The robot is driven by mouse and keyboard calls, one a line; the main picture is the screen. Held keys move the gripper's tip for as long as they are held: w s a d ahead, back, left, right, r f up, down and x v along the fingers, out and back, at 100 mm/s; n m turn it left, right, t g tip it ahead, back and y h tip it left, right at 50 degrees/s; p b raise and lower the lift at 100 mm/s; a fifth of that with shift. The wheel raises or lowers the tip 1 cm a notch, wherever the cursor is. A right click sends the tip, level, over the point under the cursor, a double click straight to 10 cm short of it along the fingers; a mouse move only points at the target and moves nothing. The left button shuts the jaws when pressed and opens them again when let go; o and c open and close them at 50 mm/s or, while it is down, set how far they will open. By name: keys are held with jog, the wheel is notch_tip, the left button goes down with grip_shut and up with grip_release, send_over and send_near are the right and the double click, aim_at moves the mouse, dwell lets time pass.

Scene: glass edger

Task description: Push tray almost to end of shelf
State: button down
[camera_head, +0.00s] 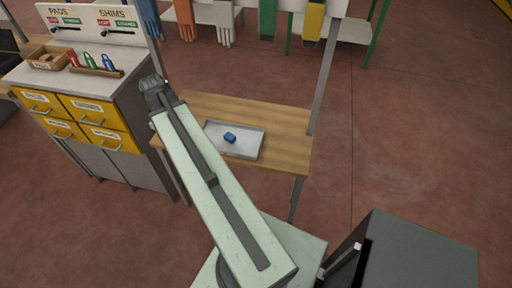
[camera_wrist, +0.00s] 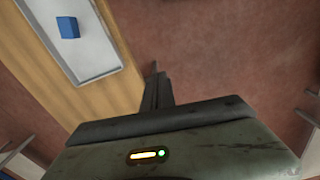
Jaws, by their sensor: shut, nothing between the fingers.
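A shallow grey tray (camera_head: 251,146) lies on the wooden shelf top (camera_head: 285,120), near its front edge and left of its middle. A small blue block (camera_head: 229,137) sits in the tray. The tray (camera_wrist: 95,45) and blue block (camera_wrist: 68,27) also show at the upper left of the wrist view. My gripper (camera_wrist: 155,75) is shut and empty. In the wrist view its dark fingers appear just beyond the edge of the wood, apart from the tray. In the head view my arm reaches past the left side of the shelf, and its fingers cannot be made out.
A cabinet (camera_head: 125,85) with yellow drawers stands left of the shelf, close to my arm. Its top holds a wooden bin (camera_head: 47,60) and a rack of coloured items. Gloves (camera_head: 224,22) hang behind the shelf. The wood right of the tray is bare.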

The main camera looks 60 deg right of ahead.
jog(key=s+d+f+b, duration=0.35)
jog(key=s+d, duration=0.55)
jog(key=d, duration=0.6)
jog(key=n, duration=0.2)
send_over(248, 144)
notch_tip(248, 144, down, 2)
notch_tip(248, 144, down, 11)
jog(key=b, duration=1.1)
jog(key=shift+r, duration=0.2)
jog(key=s, duration=0.3)
jog(key=shift+s+d+r, duration=0.25)
jog(key=shift+d, duration=0.15)
jog(key=shift+s, duration=0.2)
